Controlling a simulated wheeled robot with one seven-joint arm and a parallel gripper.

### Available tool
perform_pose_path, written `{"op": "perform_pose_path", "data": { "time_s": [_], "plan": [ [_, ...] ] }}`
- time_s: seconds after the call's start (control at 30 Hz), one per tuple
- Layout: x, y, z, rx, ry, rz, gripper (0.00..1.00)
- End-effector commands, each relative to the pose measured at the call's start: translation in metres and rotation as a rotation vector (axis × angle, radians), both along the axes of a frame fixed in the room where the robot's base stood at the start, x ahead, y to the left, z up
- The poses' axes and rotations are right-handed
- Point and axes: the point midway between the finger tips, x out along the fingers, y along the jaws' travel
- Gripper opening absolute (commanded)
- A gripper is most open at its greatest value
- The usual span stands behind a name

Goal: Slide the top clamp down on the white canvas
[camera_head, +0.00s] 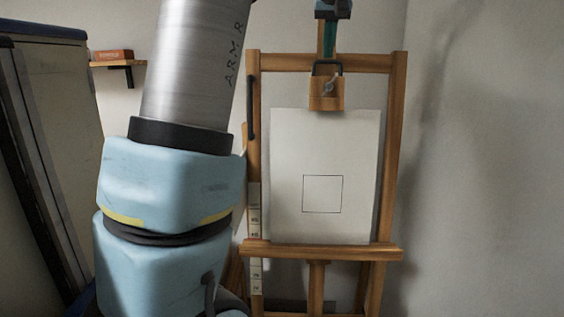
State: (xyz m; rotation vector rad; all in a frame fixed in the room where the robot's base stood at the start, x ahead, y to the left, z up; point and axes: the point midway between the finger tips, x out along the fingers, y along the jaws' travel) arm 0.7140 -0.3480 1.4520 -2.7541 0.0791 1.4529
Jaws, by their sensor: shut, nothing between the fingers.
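The white canvas (292,160), with a small outlined square on it, stands upright on the easel's lower ledge (370,253). The top clamp (326,97) is a wooden block with a dark loop handle (315,68) and a metal knob. Its lower edge is at the canvas's top edge; I cannot tell whether they touch. My gripper (329,54) points down from the top of the picture, dark with teal fingers. It is shut and empty, its tips at the clamp's handle. Whether they touch the handle is unclear.
The wooden easel (397,150) has side posts and a top crossbar around the canvas. A dark handle (250,108) is on its left post. My arm fills the left middle. A wall shelf (115,64) with a small orange box (113,55) is behind. The right side is clear wall.

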Motion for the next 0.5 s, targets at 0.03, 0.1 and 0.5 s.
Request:
{"op": "perform_pose_path", "data": {
  "time_s": [0.03,0.1,0.5],
  "plan": [
    [-0.0001,0.0000,-0.0019,0.000,0.000,0.000,0.00],
    [0.0000,0.0000,-0.0032,0.000,0.000,0.000,0.00],
    [-0.0001,0.0000,-0.0111,0.000,0.001,0.000,0.00]
  ]
}}
